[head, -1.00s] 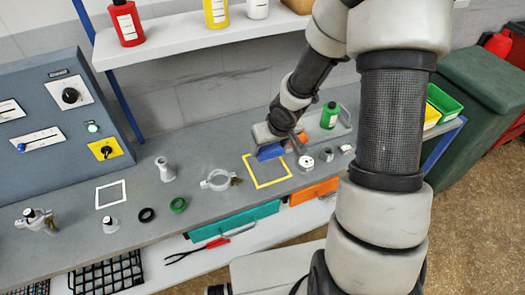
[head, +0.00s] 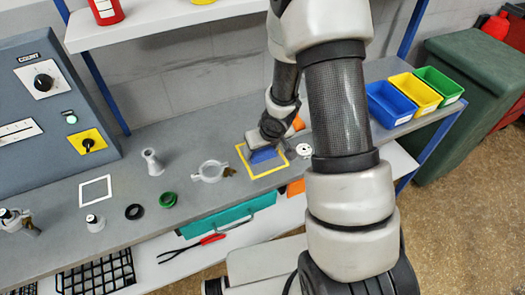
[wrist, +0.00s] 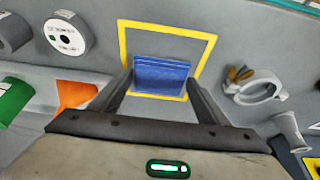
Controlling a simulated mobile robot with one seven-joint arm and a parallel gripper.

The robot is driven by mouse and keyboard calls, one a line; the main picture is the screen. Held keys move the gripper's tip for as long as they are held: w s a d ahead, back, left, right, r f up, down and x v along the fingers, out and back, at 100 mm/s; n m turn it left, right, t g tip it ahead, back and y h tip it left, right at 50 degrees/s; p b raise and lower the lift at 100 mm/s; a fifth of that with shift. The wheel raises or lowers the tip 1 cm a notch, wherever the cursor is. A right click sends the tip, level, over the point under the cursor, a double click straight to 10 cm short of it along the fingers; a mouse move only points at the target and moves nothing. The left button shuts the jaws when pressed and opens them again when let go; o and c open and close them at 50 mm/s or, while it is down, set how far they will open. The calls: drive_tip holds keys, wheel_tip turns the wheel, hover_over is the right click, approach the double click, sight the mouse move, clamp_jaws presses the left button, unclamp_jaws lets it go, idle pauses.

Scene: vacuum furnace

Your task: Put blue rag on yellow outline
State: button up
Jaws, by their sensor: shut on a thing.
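The blue rag (head: 262,155) is inside the yellow outline (head: 249,174) in the head view, under my gripper (head: 262,147). In the wrist view the blue rag (wrist: 162,76) sits between the two fingers of my gripper (wrist: 160,82), which are shut on it. The rag lies over the middle and near part of the yellow outline (wrist: 207,53) in that view. Whether the rag touches the bench or hangs just above it I cannot tell. My wrist hides part of the rag and the outline in the head view.
A metal clamp ring (head: 210,171) stands left of the outline. A labelled white roll (wrist: 68,38) and an orange item (wrist: 74,95) lie on the other side. A white outline (head: 95,191) is farther left. Blue, yellow and green bins (head: 391,103) stand at the right end.

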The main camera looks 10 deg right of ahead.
drive_tip(key=shift+f, duration=0.1)
drive_tip(key=o, duration=1)
drive_tip(key=shift+o, duration=0.2)
